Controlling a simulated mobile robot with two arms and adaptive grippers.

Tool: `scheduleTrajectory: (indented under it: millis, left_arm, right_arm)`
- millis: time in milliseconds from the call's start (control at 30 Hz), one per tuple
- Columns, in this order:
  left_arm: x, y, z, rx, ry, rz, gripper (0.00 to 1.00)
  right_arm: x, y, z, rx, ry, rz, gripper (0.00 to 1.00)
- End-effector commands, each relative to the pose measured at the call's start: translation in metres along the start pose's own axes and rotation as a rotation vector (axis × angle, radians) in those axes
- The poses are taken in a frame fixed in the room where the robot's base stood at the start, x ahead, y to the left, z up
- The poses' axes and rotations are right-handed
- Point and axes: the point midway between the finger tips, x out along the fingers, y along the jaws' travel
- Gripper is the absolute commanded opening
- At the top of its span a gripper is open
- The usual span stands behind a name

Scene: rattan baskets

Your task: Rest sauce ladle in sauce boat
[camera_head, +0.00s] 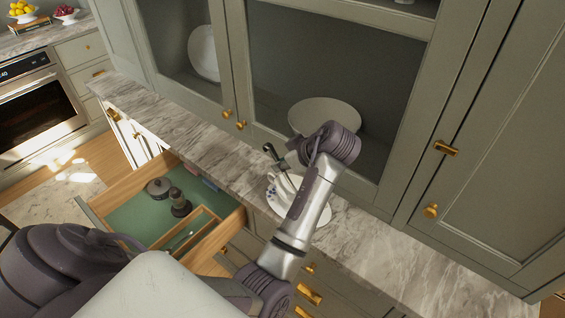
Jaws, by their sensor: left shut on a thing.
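The white sauce boat (284,187) stands on the marble counter, on a white plate with blue marks (282,208). My left arm reaches over the counter and covers the right part of both. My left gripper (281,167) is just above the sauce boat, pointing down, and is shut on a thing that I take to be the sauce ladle. The ladle is too small and too hidden to make out, and I cannot tell whether it touches the boat. My right gripper is not in view.
An open drawer (120,209) with a green lining holds a dark pot (158,188), a grinder-like item (180,203) and a wooden divider. Glass-front cabinets rise behind the counter, with a large bowl (335,114) inside. The marble counter (400,262) is clear to the right.

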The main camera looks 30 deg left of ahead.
Motion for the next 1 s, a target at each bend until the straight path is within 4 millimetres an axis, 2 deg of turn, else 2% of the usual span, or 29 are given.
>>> scheduleTrajectory:
  millis: [33,67,200,233,567,667,1000]
  left_arm:
    - [0.0,0.0,0.0,0.0,0.0,0.0,0.0]
    - [0.0,0.0,0.0,0.0,0.0,0.0,0.18]
    - [0.0,0.0,0.0,0.0,0.0,0.0,0.42]
    - [0.0,0.0,0.0,0.0,0.0,0.0,0.44]
    - [-0.003,0.0,-0.002,-0.001,0.0,0.001,0.44]
    - [-0.011,0.002,-0.01,-0.004,0.0,0.003,0.44]
    - [-0.058,0.004,-0.053,-0.003,-0.001,0.003,0.44]
  right_arm:
    - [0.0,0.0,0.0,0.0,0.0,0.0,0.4]
    - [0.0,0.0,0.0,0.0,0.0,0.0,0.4]
    - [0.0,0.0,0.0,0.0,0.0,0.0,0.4]
    - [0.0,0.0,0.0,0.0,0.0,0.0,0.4]
    - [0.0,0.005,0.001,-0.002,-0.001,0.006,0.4]
    - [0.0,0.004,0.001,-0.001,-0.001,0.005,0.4]
    - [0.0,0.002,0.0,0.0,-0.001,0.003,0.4]
